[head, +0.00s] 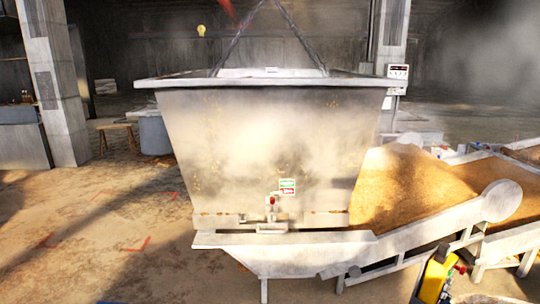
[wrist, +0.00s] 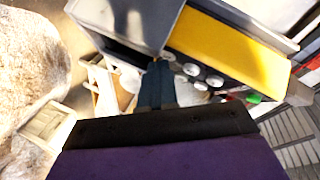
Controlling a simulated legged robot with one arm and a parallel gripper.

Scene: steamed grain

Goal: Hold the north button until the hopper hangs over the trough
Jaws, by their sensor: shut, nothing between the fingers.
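The large pale metal hopper (head: 262,150) hangs from slanting cables in the middle of the head view, with a small red-topped latch at its lower front. In the picture its bottom edge sits just above a pale trough (head: 290,258); the exact gap and depth cannot be told. A yellow control box (head: 435,278) shows at the lower right of the head view. In the wrist view, the yellow box (wrist: 232,50) has several round pale buttons (wrist: 203,75) and a green one. My gripper (wrist: 155,72) is shut and empty, its fingertips close to the buttons. Contact and button labels cannot be made out.
A sloping bed of brown grain (head: 410,185) with pale side rails fills the right. A wooden stool (head: 117,128) and a grey bin (head: 154,134) stand behind at the left, near a concrete pillar (head: 56,80). The floor at left front is open, with red markings.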

